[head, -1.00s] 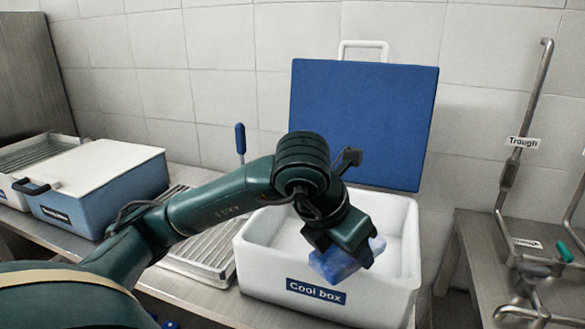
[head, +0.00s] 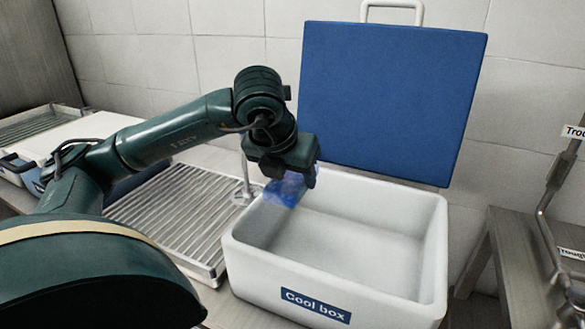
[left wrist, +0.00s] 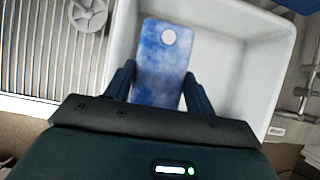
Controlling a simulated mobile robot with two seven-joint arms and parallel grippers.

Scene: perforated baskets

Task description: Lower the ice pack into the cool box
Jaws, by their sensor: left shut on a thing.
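The ice pack (head: 284,190) is a blue, mottled slab. My left gripper (head: 290,168) is shut on it. In the left wrist view the ice pack (left wrist: 160,60) sits between the two fingers, with a pale round spot near its far end. The white cool box (head: 262,268) stands open, its blue lid (head: 392,100) raised behind it. In the head view the pack hangs at the box's back left, near the rim. In the left wrist view it overlaps the box (left wrist: 265,75). Its exact height over the rim is hard to tell. The box interior looks empty. My right gripper is not in view.
A ribbed metal drainer (head: 180,215) lies left of the box, with an upright metal post (head: 245,175) near its back. A white-topped blue box (head: 85,135) stands farther left. A metal bench (head: 520,255) with pipework is at the right.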

